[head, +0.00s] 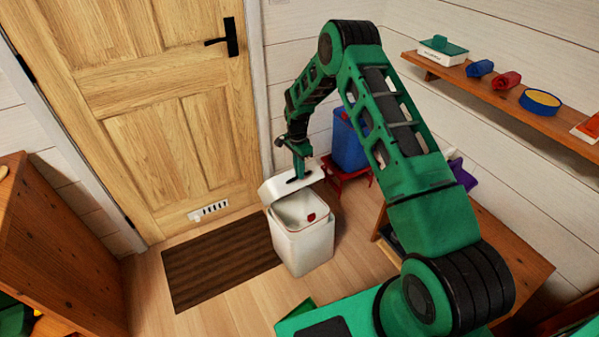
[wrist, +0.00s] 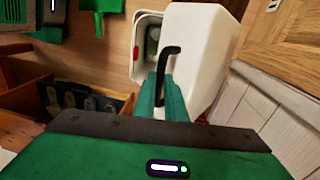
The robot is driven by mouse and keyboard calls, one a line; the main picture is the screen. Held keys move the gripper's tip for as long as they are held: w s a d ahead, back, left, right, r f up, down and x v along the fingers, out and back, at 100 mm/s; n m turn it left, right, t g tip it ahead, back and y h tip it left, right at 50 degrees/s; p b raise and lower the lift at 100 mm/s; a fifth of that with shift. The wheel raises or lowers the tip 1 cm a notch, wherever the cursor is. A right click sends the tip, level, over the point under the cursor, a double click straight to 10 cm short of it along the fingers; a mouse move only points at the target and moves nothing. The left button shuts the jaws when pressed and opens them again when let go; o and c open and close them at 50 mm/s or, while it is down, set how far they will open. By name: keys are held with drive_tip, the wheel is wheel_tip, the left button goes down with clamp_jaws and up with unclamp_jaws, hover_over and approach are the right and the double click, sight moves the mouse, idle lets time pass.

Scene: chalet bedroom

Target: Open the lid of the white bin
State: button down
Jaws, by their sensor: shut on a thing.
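The white bin (head: 304,248) stands on the wood floor at the right end of the brown mat. Its white lid (head: 279,189) is raised and tilted at the back of the opening, so the inside shows, with a small red thing in it. In the wrist view the lid (wrist: 205,50) is large, with a black handle (wrist: 165,58), and part of the opening shows beside it. My gripper (head: 298,172) is at the lid from above. In the wrist view its green fingers (wrist: 163,98) are shut on the black handle.
A wooden door (head: 165,100) is behind the brown mat (head: 215,262). A blue container (head: 349,140) on a red stand (head: 345,180) is right behind the bin. A wall shelf (head: 480,85) holds several small items at right. A wooden cabinet (head: 60,260) stands at left.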

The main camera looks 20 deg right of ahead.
drive_tip(key=c, duration=1.8)
unclamp_jaws()
drive_tip(key=shift+f, duration=0.1)
drive_tip(key=shift+s+a+r, duration=0.15)
drive_tip(key=shift+s+r, duration=0.15)
drive_tip(key=shift+r, duration=0.5)
drive_tip(key=shift+w, duration=0.25)
drive_tip(key=shift+w+a+r, duration=0.3)
drive_tip(key=shift+w+r, duration=1)
drive_tip(key=shift+w, duration=0.15)
drive_tip(key=shift+w+a+r, duration=0.3)
drive_tip(key=shift+w+r, duration=1)
drive_tip(key=shift+w, duration=0.2)
drive_tip(key=shift+w+a+r, duration=0.3)
drive_tip(key=shift+w+r, duration=1)
drive_tip(key=shift+w, duration=0.15)
drive_tip(key=r, duration=0.7)
drive_tip(key=w+r, duration=0.1)
drive_tip(key=r, duration=0.2)
drive_tip(key=shift+r, duration=0.35)
